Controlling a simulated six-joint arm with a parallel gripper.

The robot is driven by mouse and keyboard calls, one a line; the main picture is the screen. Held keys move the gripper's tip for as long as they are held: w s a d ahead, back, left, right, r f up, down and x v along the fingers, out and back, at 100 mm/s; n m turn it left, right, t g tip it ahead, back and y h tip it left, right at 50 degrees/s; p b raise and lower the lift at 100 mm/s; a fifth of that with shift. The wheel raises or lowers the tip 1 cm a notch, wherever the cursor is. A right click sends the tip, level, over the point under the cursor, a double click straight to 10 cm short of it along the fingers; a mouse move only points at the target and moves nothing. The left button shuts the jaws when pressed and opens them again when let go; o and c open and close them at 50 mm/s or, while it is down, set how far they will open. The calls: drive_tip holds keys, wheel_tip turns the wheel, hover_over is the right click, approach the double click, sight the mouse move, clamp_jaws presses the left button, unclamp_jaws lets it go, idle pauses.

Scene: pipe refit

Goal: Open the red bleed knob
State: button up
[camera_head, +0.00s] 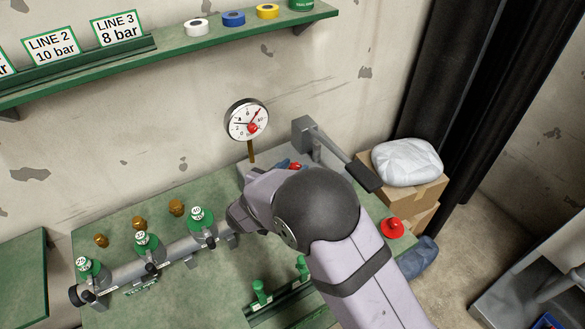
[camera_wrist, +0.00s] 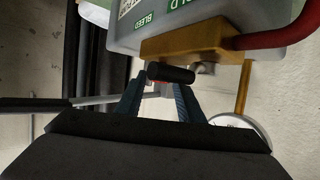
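The task's red bleed knob is not plainly seen. In the wrist view a thin red strip (camera_wrist: 161,83) shows between my fingers, just under a black cylindrical grip, and may be part of it. My gripper (camera_wrist: 158,90) has its two fingers spread, with a gap between them. The black grip (camera_wrist: 171,73) lies across the fingertips, in front of a brass block (camera_wrist: 190,43) on a grey housing (camera_wrist: 215,20) labelled BLEED. I cannot tell whether the fingers touch anything. In the head view my arm hides the gripper; a small red part (camera_head: 295,166) shows just behind it.
A pressure gauge (camera_head: 247,120) stands behind my arm; a grey post with a black-gripped lever (camera_head: 345,162) is close on its right. A red button (camera_head: 391,228) sits at the bench's right edge. Green-capped valves line the pipe (camera_head: 180,250) at left. A shelf (camera_head: 170,45) runs above.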

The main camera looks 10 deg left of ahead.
drive_tip(key=c, duration=0.6)
drive_tip(key=shift+a+r+m+h+p, duration=0.15)
drive_tip(key=shift+m+h+p, duration=0.25)
drive_tip(key=shift+p, duration=0.2)
drive_tip(key=shift+g+h, duration=0.3)
drive_tip(key=shift+w+a+f+m+g+h+p, duration=0.15)
drive_tip(key=shift+m+g+h+p, duration=0.3)
drive_tip(key=shift+m+h, duration=0.55)
drive_tip(key=shift+a+f+m+g+h+b, duration=0.1)
drive_tip(key=shift+m+g+h+b, duration=0.3)
drive_tip(key=shift+m+h, duration=0.2)
drive_tip(key=shift+a+f+m+g+h+b, duration=0.1)
drive_tip(key=shift+m+g+h+b, duration=0.15)
drive_tip(key=shift+m+h+b, duration=0.35)
drive_tip(key=shift+m, duration=0.3)
drive_tip(key=shift+w+r+m+g+h+b, duration=0.15)
drive_tip(key=shift+m+g+h+b, duration=0.75)
drive_tip(key=shift+b, duration=0.6)
